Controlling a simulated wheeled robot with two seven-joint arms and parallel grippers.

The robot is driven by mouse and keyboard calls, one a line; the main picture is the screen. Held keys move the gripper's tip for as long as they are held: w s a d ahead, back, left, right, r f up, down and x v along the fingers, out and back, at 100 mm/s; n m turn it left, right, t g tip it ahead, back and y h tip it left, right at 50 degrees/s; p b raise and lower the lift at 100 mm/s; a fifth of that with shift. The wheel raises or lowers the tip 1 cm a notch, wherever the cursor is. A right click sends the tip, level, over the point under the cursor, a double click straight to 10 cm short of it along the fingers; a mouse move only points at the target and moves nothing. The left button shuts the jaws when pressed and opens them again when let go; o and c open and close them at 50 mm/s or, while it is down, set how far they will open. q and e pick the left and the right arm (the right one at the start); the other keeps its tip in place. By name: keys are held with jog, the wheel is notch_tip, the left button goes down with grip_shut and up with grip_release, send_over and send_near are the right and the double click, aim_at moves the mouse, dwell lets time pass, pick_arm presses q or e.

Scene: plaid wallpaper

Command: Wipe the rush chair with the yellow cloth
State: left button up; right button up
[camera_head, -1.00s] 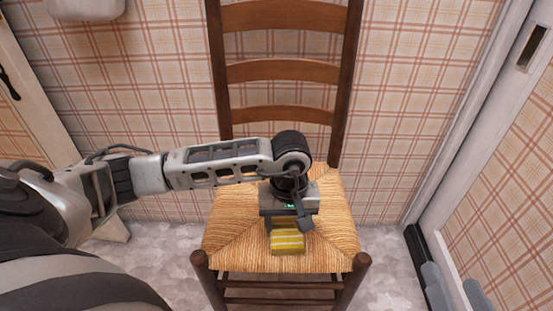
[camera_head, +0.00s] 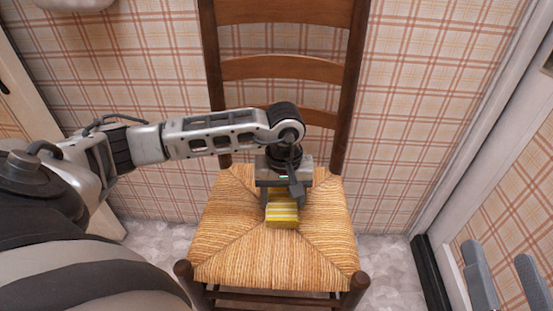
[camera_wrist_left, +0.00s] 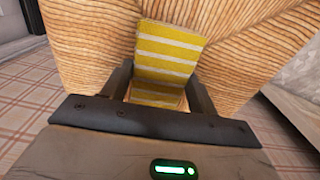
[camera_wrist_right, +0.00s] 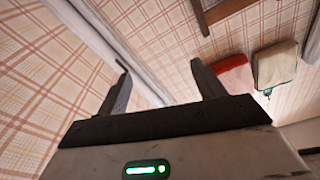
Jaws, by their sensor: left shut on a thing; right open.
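The rush chair (camera_head: 230,240) stands against the wall, with a woven straw seat, dark wooden posts and a slatted back. My left gripper (camera_head: 283,188) is above the seat, shut on the yellow cloth. In the left wrist view the cloth (camera_wrist_left: 168,50) sticks out from between the fingers over the rush weave. My right gripper (camera_wrist_right: 159,68) is open and empty in its wrist view. Its finger ends (camera_head: 506,280) show at the lower right of the head view, apart from the chair.
Plaid wallpaper (camera_head: 420,90) lies behind the chair. A white door frame (camera_head: 470,120) with a dark skirting strip (camera_head: 432,275) stands at right. A panel (camera_head: 30,110) is at left. The right wrist view shows a red item (camera_wrist_right: 235,78) and a pale item (camera_wrist_right: 276,66) near the wall.

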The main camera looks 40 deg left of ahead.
pick_arm(q)
jog(key=shift+w+a, duration=0.5)
jog(key=shift+w, duration=0.15)
jog(key=shift+w+r, duration=0.15)
jog(key=shift+r, duration=0.05)
notch_tip(320, 180, up, 4)
jog(key=shift+f+p, duration=0.15)
jog(key=shift+p, duration=0.9)
notch_tip(320, 180, up, 2)
jog(key=shift+r+p, duration=0.15)
jog(key=shift+p, duration=0.65)
jog(key=shift+r+p, duration=0.5)
jog(key=shift+r, duration=0.45)
pick_arm(e)
jog(key=f+g, duration=0.1)
jog(key=f+h, duration=0.1)
jog(key=f+m+g+h, duration=0.1)
jog(key=f, duration=0.1)
jog(key=shift+s+d+g, duration=0.3)
jog(key=shift+s+d, duration=0.1)
